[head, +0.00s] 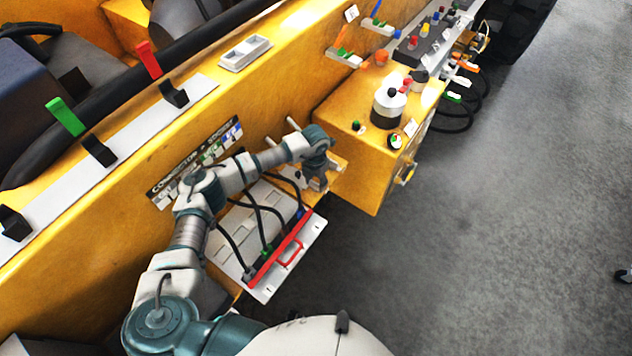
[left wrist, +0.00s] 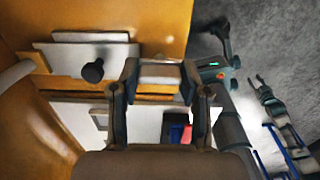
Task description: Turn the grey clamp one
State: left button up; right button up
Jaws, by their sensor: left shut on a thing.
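My left gripper (head: 316,182) is low beside the yellow wall, next to the yellow box's left side. In the left wrist view its two fingers (left wrist: 160,80) are shut on a light grey piece (left wrist: 160,71). This piece appears to be the grey clamp; the fingers hide its sides. In the head view the gripper and wrist cover most of it, so its turn angle cannot be told. A black knob (left wrist: 93,71) on a pale plate sits left of the fingers in the left wrist view. My right gripper is not clearly seen.
A pale panel (head: 262,287) with black cables and a red bar (head: 280,250) lies just below my left forearm. The yellow box (head: 352,170) stands close on the gripper's right. Red (head: 149,60) and green (head: 66,117) levers are up the wall.

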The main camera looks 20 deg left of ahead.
aim_at(314, 182)
pick_arm(q)
jog(key=shift+s+f, duration=0.15)
jog(key=shift+s, duration=0.1)
jog(key=o, duration=1.1)
jog(key=shift+o, duration=0.2)
jog(key=shift+a, duration=0.1)
jog(key=shift+w+r, duration=0.1)
jog(key=shift+r, duration=0.1)
jog(key=shift+r, duration=0.35)
notch_tip(314, 182, up, 11)
